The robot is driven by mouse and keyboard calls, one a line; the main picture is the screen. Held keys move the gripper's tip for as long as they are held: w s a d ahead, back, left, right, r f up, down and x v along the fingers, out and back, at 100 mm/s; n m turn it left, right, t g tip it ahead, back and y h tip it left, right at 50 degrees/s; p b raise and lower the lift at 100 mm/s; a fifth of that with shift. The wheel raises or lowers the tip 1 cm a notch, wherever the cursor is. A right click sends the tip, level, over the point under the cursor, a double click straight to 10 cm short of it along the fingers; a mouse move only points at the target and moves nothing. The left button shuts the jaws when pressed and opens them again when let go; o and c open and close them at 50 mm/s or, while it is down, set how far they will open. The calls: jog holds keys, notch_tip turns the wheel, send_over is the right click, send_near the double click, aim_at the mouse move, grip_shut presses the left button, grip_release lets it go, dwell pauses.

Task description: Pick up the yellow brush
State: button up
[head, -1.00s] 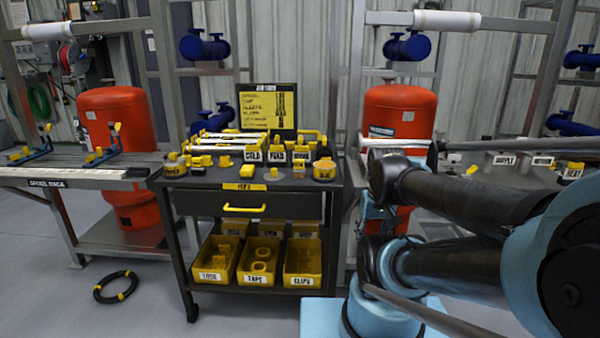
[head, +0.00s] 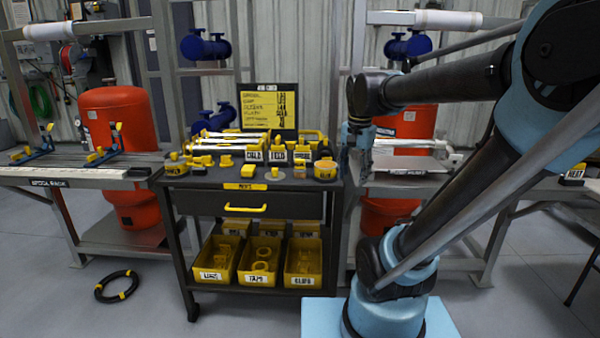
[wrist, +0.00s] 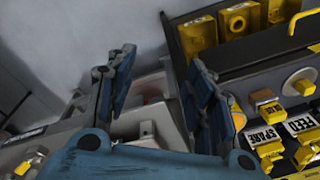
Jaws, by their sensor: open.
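Several small yellow things (head: 224,160) stand on the dark top of the tool cart (head: 215,181) in the head view. They are too small for me to tell which one is the yellow brush. My gripper (head: 356,172) hangs beside the cart's right edge, fingers pointing down, apart from the things on the cart. In the wrist view my gripper (wrist: 160,78) has its two blue fingers spread with nothing held between them. Yellow pieces and a white-labelled block (wrist: 265,136) lie to the right of the fingers there.
Yellow bins (head: 214,275) sit on the cart's lower shelf, below a drawer with a yellow handle (head: 245,208). A yellow-and-black board (head: 268,105) stands at the back. Red tanks (head: 112,115) and metal benches flank the cart. A black ring (head: 117,287) lies on the floor.

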jog(key=w+a+r+m, duration=0.6)
jog(key=w+a+r, duration=0.15)
jog(key=w, duration=0.35)
jog(key=m+g, duration=0.1)
jog(key=m, duration=0.4)
send_near(300, 159)
jog(key=f, duration=1.2)
jog(key=shift+w+a, duration=0.1)
jog(key=shift+w, duration=0.1)
grip_shut()
